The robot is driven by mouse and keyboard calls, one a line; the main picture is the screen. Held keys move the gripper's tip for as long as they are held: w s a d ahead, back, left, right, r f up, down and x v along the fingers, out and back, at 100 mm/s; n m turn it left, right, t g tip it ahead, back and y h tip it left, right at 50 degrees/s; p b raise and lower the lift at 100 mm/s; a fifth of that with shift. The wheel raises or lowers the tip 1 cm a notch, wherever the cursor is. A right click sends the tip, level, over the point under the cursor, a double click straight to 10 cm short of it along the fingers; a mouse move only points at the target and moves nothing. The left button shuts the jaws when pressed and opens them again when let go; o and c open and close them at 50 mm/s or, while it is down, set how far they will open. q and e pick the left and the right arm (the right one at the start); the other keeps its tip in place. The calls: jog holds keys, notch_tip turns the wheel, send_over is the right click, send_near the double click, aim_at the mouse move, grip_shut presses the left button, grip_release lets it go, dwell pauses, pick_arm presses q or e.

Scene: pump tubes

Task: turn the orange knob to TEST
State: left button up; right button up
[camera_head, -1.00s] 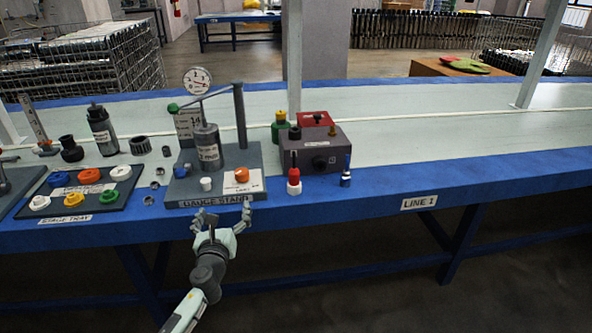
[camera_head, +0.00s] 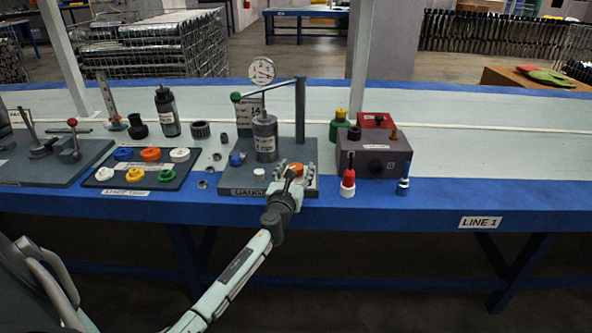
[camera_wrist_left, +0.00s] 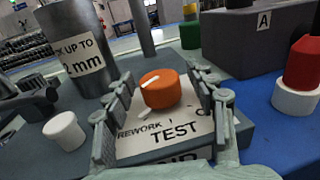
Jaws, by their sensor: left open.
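The orange knob (camera_head: 297,168) sits at the right front of the gauge stand (camera_head: 240,190). In the left wrist view, the knob (camera_wrist_left: 160,92) is a short round cap with a white line on top. Its white plate (camera_wrist_left: 160,140) reads REWORK and TEST; another label at right is partly hidden by a finger. TEST is at the near side and REWORK to its left. My left gripper (camera_head: 290,173) is open, with one finger on each side of the knob. Gaps show between the fingers and the knob. My right gripper is not in view.
A grey cylinder (camera_wrist_left: 75,45) and a white cap (camera_wrist_left: 63,131) stand left of the knob. A dark box (camera_head: 374,155) and a red-and-white bottle (camera_head: 347,184) stand to the right. The tray (camera_head: 108,180) of coloured caps lies further left.

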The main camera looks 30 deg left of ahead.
pick_arm(q)
jog(key=c, duration=1.2)
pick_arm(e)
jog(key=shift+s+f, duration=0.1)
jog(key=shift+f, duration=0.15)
